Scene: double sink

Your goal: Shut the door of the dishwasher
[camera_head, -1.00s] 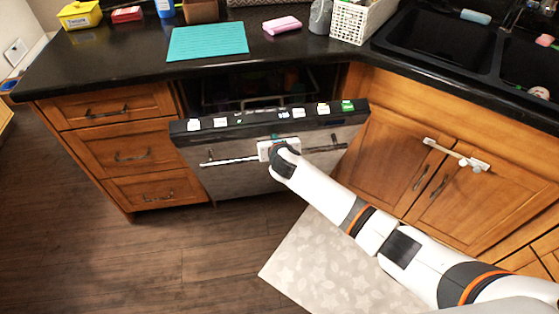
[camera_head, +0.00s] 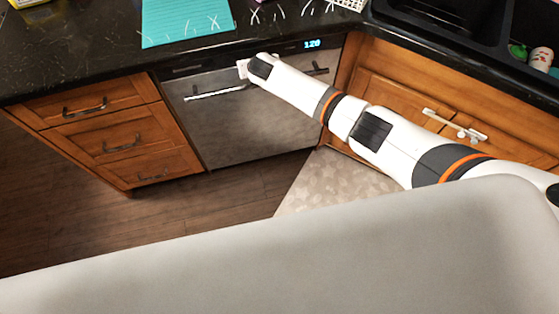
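The dishwasher door (camera_head: 258,123) is a grey steel front under the counter. It stands upright and looks flush, or nearly flush, with the cabinets on both sides. A lit display reading 120 shows at its top right. A bar handle (camera_head: 215,93) runs across its upper part. My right gripper (camera_head: 243,68) is at the door's upper middle, against or just in front of the handle. My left gripper is out of the picture.
Wooden drawers (camera_head: 122,145) stand left of the dishwasher, and a wooden cabinet (camera_head: 400,100) with a white lock bar (camera_head: 455,125) stands right. A teal mat (camera_head: 185,20) lies on the black counter. A patterned floor mat (camera_head: 335,183) lies in front. A large pale surface fills the bottom foreground.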

